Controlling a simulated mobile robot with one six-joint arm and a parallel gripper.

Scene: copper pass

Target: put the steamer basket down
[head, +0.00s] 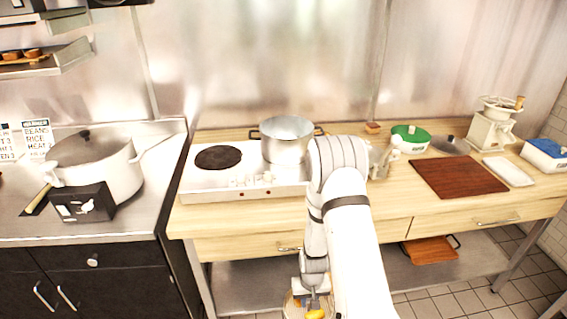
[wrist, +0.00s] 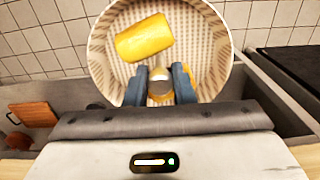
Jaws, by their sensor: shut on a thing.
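The steamer basket (wrist: 210,30) is round with a pale woven inside, and fills the top middle of the wrist view. A yellow piece (wrist: 144,38) lies in it, and a bit of yellow-orange shows behind the right finger. My gripper (wrist: 160,86) is shut on the basket, its two blue fingers either side of a small rounded part. In the head view my gripper (head: 313,284) is low, in front of the wooden counter. The basket (head: 290,304) is partly cut off by the bottom edge there. What lies under it is hidden.
The wooden counter (head: 225,222) holds a hob (head: 203,186) with a pot (head: 287,140), a dark red board (head: 458,178), a white tray (head: 508,171) and a grinder (head: 493,127). Bare wood shows along its front. A steel lower shelf (head: 395,278) runs beneath. A big pot (head: 118,172) stands left.

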